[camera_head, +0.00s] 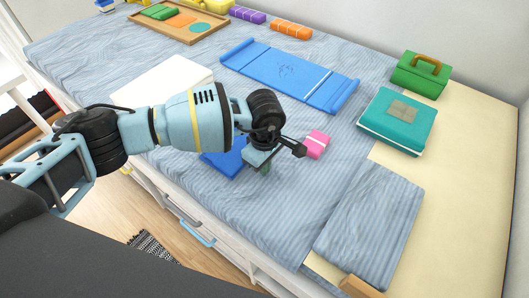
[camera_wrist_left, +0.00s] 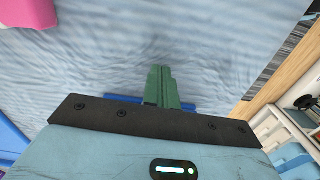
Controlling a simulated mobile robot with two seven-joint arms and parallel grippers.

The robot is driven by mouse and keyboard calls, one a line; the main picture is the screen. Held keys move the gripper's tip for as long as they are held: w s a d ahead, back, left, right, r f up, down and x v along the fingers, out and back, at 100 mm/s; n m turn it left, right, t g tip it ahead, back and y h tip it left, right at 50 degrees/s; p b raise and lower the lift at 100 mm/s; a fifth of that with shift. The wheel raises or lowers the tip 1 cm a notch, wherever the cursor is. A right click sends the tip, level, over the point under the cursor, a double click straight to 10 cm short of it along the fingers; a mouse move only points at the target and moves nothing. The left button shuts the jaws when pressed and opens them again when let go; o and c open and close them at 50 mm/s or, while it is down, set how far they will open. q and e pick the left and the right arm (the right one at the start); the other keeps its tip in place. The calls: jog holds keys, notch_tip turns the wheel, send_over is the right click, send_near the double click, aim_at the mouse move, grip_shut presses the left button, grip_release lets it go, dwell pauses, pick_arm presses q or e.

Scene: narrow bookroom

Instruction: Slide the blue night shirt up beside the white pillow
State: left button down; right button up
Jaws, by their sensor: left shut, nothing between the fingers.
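The blue night shirt seems to be the flat folded blue piece (camera_head: 222,161) on the striped bed, partly hidden behind my left arm. A blue strip (camera_wrist_left: 122,98), likely its edge, shows behind my fingers in the left wrist view. The white pillow (camera_head: 160,78) lies flat on the bed, left of and beyond the blue piece, partly covered by my arm. My left gripper (camera_head: 265,168) is shut and empty, pointing down at the right edge of the blue piece. Its green fingers (camera_wrist_left: 162,85) are together in the wrist view; contact cannot be told. My right gripper is not in view.
A pink block (camera_head: 316,144) lies close right of my left gripper. A long blue flat piece (camera_head: 290,75) lies further back. A teal book (camera_head: 397,120), a green case (camera_head: 420,74) and a folded striped cover (camera_head: 370,225) are at right. A wooden tray (camera_head: 190,40) stands behind.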

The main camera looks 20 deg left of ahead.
pick_arm(q)
jog(key=a, duration=0.1)
jog(key=w+a, duration=0.1)
jog(key=a, duration=0.1)
jog(key=shift+w+a+p, duration=0.3)
jog(key=shift+a, duration=0.05)
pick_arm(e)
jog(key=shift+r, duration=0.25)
